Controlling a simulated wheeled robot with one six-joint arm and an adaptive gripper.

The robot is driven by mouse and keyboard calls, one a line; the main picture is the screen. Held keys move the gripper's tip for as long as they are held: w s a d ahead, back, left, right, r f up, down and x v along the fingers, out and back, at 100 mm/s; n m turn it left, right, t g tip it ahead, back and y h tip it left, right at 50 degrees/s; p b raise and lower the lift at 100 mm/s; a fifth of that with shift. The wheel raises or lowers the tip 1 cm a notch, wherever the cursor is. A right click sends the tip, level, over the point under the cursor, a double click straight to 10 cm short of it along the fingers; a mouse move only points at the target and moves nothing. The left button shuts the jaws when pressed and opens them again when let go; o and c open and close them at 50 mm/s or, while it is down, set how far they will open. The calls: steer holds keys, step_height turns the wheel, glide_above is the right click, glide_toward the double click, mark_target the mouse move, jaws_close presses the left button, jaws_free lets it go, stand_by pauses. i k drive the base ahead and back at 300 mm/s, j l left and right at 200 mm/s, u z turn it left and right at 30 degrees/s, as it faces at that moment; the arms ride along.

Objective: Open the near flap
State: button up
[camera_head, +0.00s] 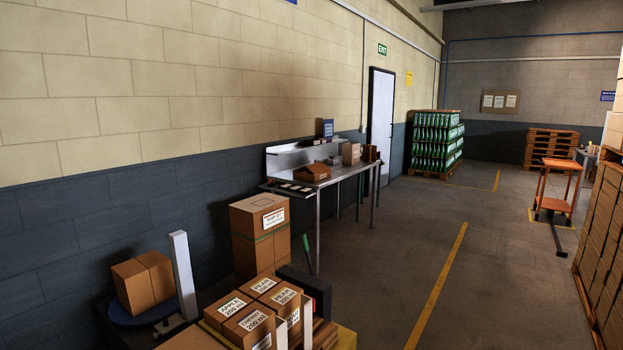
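I cannot make out a near flap for certain. A small brown carton (312,173) with a slanted top sits on the metal workbench (340,172); its flaps are too small to tell apart. A tall brown carton (259,236) with a white label and a green band stands on the floor left of the bench, and its top looks closed. Labelled cartons (247,320) sit close together at the bottom centre. My gripper is not in view.
A white post (183,274) stands beside two plain boxes (143,281) on a round blue base. A black block (305,289) is behind the labelled cartons. Stacked cartons (604,225) line the right edge, with an orange cart (557,186) nearby. The central floor is clear.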

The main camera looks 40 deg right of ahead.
mark_target(317, 169)
steer(key=i+l+z, duration=1.1)
steer(key=z, duration=0.15)
steer(key=i+z, duration=0.4)
steer(key=i, duration=0.15)
steer(key=i+z, duration=0.4)
steer(key=i+u, duration=0.1)
steer(key=i, duration=0.5)
steer(key=i+l, duration=0.15)
steer(key=i, duration=0.45)
steer(key=i+l+u, duration=0.15)
steer(key=i, duration=0.5)
steer(key=i+j+u, duration=0.1)
steer(key=i+u, duration=0.8)
steer(key=i+l+u, duration=0.2)
steer(key=i+u, duration=0.25)
steer(key=i+l+u, duration=0.4)
